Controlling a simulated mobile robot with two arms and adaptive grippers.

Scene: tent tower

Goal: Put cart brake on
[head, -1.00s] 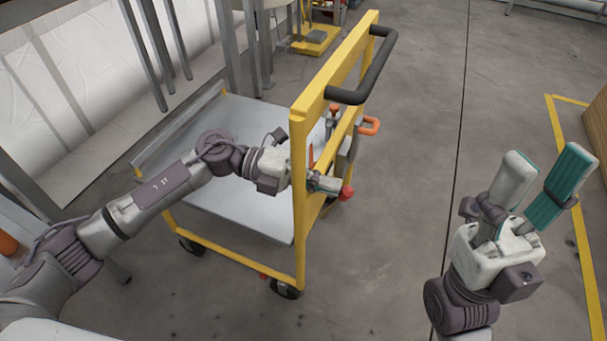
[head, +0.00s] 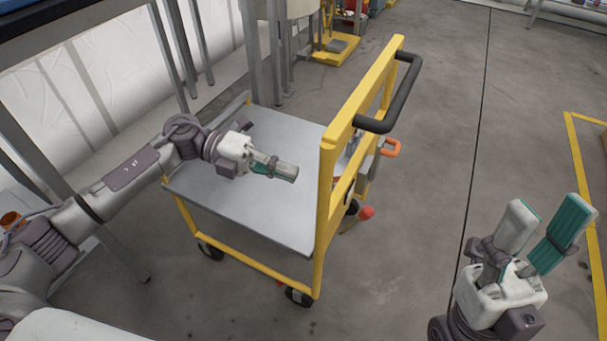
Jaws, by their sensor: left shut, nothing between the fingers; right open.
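The cart has a yellow frame (head: 327,215), a grey platform (head: 255,222) and a black handle (head: 400,95). A lever with a red knob (head: 366,212) sticks out low beside the frame's end panel; I take it for the brake, and it is partly hidden by the yellow upright. An orange handle (head: 391,147) shows higher up on the same end. My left gripper (head: 292,173) is shut and empty above the platform, left of the yellow upright and apart from it. My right gripper (head: 548,222) is open and empty, well right of the cart with its fingers up.
A grey metal post (head: 255,60) and other uprights stand behind the cart on the left. A yellow stand (head: 335,45) is at the back. The concrete floor (head: 450,190) right of the cart is clear up to a yellow floor line (head: 578,160).

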